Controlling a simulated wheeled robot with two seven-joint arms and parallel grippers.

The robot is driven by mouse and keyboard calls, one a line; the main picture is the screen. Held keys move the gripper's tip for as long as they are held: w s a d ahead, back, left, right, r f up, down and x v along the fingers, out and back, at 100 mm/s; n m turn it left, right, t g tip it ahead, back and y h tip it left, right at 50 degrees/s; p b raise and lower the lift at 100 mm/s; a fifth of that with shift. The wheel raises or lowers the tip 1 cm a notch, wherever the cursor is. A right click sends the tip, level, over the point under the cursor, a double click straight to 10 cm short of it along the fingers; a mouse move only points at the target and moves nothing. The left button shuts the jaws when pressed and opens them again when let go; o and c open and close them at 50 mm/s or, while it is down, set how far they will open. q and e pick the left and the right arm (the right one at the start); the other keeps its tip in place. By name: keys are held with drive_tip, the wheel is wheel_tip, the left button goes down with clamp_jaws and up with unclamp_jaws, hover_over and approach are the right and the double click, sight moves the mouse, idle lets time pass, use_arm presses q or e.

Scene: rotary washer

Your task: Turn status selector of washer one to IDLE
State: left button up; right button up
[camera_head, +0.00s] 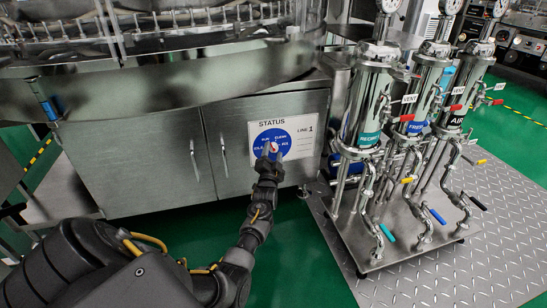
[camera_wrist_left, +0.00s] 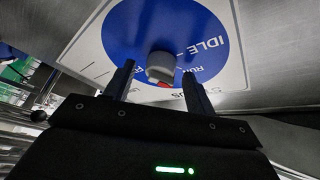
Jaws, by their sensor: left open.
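The status selector panel (camera_head: 308,142) is a white plate marked STATUS and LINE 1 on the washer's lower cabinet. Its blue disc (camera_head: 287,134) has white labels, partly covered by my gripper in the head view. In the left wrist view the grey round knob (camera_wrist_left: 160,66) has a red mark on its lower edge. The IDLE label (camera_wrist_left: 208,45) is on the blue disc (camera_wrist_left: 125,35), right of the knob. My left gripper (camera_head: 270,152) is at the knob. In the left wrist view its fingers (camera_wrist_left: 158,70) are open on either side of it; I cannot tell whether they touch it.
The washer's steel cabinet doors (camera_head: 180,155) are left of the panel. Several upright filter housings (camera_head: 365,100) with valves and coloured handles stand on a steel base (camera_head: 400,238) at the right. Green floor (camera_head: 310,270) is clear in front of the panel.

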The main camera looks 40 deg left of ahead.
use_arm(q)
drive_tip(key=shift+w+a+r, duration=0.1)
drive_tip(key=shift+w+a, duration=0.05)
drive_tip(key=shift+w, duration=0.1)
drive_tip(key=c, duration=1)
drive_tip(key=shift+o, duration=0.2)
